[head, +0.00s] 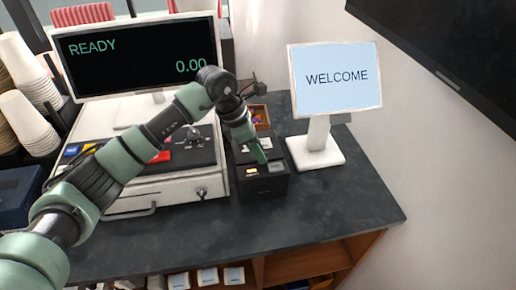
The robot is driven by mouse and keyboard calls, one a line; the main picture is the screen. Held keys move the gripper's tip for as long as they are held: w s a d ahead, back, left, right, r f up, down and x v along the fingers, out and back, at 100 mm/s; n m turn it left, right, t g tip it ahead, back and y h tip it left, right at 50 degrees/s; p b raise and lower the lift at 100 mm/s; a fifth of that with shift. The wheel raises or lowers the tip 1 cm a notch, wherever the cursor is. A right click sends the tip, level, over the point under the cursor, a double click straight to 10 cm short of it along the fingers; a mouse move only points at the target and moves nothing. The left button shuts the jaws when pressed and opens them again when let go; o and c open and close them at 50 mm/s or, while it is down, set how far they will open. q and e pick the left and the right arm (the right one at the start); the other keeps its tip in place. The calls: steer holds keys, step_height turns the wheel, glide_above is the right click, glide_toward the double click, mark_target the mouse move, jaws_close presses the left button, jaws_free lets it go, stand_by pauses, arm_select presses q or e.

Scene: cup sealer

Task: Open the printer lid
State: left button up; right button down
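The printer (262,186) is a small black box on the dark counter, between the cash drawer and the welcome screen. A small lit yellow-orange patch and a grey panel show on its top front. My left gripper (261,158) reaches down from above, with its green fingertip end at or just over the printer's top. I cannot tell whether it touches the lid. The gripper and wrist hide part of the printer's top, so the lid's state is unclear. The gap between the fingers cannot be made out. My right gripper is not in view.
A white cash drawer (178,190) with a READY display (140,52) stands left of the printer. The WELCOME screen (335,78) on its white stand is to the right. Paper cups (28,120) are stacked far left. The counter's front right (345,205) is clear.

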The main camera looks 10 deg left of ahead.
arm_select(q)
jaws_close()
stand_by(1.3)
